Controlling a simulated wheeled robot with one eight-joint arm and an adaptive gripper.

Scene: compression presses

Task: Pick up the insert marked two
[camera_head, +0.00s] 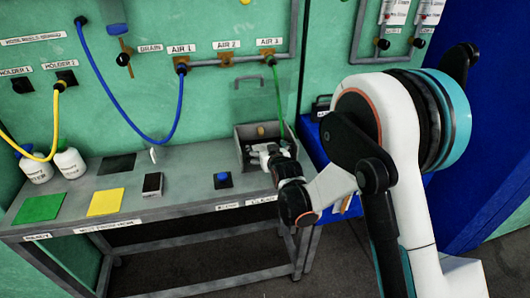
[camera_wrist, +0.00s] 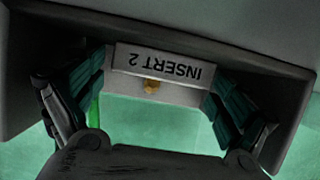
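The insert marked two (camera_wrist: 163,72) is a pale block with a white label reading "INSERT 2", upside down in the wrist view. It lies between the two dark teal fingers of my gripper (camera_wrist: 158,85), one at each end. The fingertips are at or very close to its ends; I cannot tell whether they press on it. In the head view my gripper (camera_head: 264,154) reaches into the grey box at the right end of the bench. The insert is not clearly visible there, as the gripper covers that area.
The grey box (camera_head: 244,137) has walls close around my gripper. A green hose (camera_head: 278,100) hangs just behind it. On the grey bench (camera_head: 190,190) stand a blue button (camera_head: 222,180), a small black device (camera_head: 152,184), yellow and green mats, and white bottles at left.

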